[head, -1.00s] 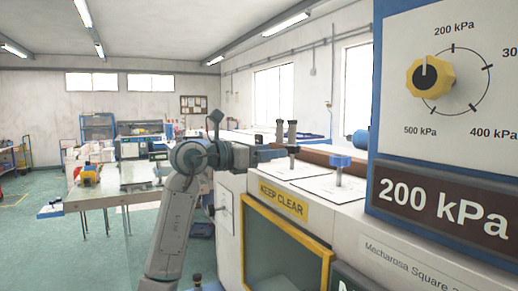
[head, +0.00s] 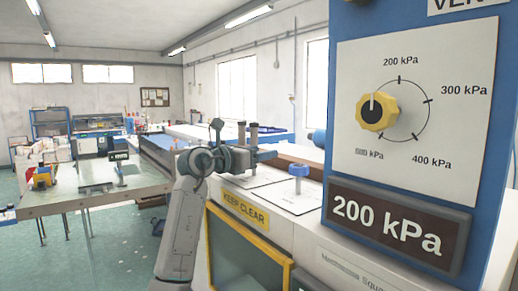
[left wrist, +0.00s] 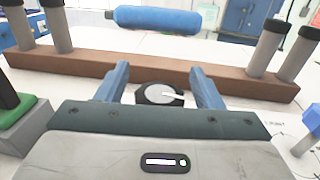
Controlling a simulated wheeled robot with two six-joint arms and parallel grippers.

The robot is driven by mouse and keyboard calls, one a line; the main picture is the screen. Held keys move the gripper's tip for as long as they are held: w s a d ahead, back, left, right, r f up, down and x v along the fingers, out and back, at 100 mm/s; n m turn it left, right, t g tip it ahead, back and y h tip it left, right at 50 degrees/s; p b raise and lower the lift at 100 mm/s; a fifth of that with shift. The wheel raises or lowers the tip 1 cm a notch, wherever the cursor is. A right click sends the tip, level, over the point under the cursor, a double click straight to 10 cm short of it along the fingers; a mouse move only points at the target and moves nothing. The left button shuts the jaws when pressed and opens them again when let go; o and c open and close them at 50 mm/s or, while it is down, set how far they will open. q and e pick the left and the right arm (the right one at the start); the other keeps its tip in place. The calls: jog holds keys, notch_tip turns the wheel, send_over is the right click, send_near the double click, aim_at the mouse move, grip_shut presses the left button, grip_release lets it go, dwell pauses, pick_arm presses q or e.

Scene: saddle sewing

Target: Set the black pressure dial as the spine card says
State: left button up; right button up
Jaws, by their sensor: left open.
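The black dial (left wrist: 152,95) shows in the left wrist view as a low round knob with a white pointer line, pointing roughly to the right. It lies beyond the palm, between the two blue fingers, and its near edge is hidden. My left gripper (left wrist: 160,84) is open with nothing held; I cannot tell its exact gap to the dial. In the head view the left gripper (head: 262,155) is side-on above the white machine top. White cards (head: 298,198) lie there, their print too small to read. My right gripper is not in view.
A blue panel with a yellow knob (head: 375,110), marked 200 to 500 kPa, stands at right; its display (head: 386,228) reads 200 kPa. A brown bar (left wrist: 150,72) with grey posts and a blue roller (left wrist: 170,19) lie beyond the fingers. A blue-topped post (head: 298,170) stands nearby.

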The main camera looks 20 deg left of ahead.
pick_arm(q)
jog(key=shift+c, duration=0.2)
jog(key=c, duration=0.9)
jog(key=shift+c, duration=0.2)
